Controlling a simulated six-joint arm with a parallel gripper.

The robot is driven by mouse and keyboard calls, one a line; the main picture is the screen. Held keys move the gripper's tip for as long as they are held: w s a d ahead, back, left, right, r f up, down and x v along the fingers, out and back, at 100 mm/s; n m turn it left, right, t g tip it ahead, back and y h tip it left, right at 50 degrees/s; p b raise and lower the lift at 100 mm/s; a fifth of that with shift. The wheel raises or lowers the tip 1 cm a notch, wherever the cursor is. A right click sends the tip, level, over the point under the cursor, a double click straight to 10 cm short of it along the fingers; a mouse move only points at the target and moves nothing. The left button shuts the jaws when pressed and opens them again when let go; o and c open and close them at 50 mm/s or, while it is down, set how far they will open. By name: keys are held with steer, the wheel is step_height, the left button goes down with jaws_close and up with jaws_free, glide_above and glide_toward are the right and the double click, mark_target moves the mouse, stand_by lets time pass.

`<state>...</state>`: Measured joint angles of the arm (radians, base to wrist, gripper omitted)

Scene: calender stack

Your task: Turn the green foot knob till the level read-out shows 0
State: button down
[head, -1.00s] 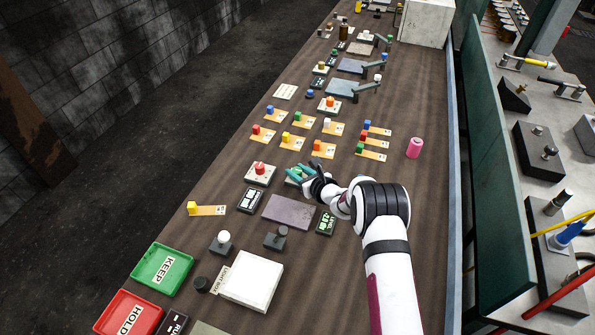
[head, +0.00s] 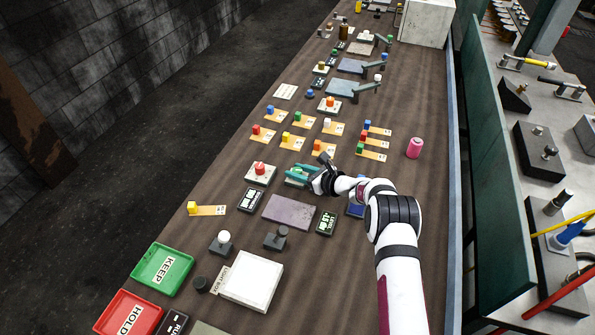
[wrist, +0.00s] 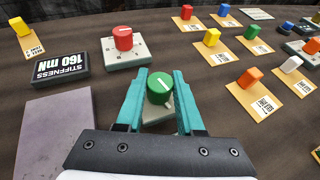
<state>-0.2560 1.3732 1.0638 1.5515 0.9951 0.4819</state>
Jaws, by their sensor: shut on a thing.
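The green foot knob (wrist: 159,88) has a white pointer line and stands on a pale base plate (wrist: 160,115). In the wrist view my gripper (wrist: 158,76) has its teal fingers on either side of the knob, shut on it. In the head view my gripper (head: 298,172) is at the knob and largely hides it. The level read-out (head: 326,223) is a small black box to the right of the grey-purple plate; its figure is too small to read, and it is outside the wrist view.
A red knob (wrist: 122,38) on its own plate stands left of the green one. A stiffness read-out (wrist: 61,66) shows 160 mN. A grey-purple plate (head: 288,212) lies on the near side. Several coloured blocks on tan cards stand beyond. A pink cylinder (head: 414,148) stands to the right.

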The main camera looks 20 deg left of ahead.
steer(key=c, duration=0.5)
jaws_free()
steer(key=shift+c, duration=0.2)
steer(key=v, duration=1.6)
steer(key=s+a+r+n+g+h, duration=0.1)
steer(key=s+a+n+g+h, duration=0.2)
steer(key=n, duration=0.7)
steer(key=s+a+r+n+g+h, duration=0.1)
steer(key=a+r+n+g+h, duration=0.1)
steer(key=a+n, duration=0.5)
steer(key=w+r+n+t+h, duration=0.35)
steer(key=w+r+n, duration=0.2)
steer(key=n, duration=0.85)
steer(key=shift+h, duration=0.45)
steer(key=x, duration=1.4)
steer(key=shift+s+d+f, duration=0.2)
steer(key=shift+s+f, duration=0.1)
steer(key=shift+f, duration=0.05)
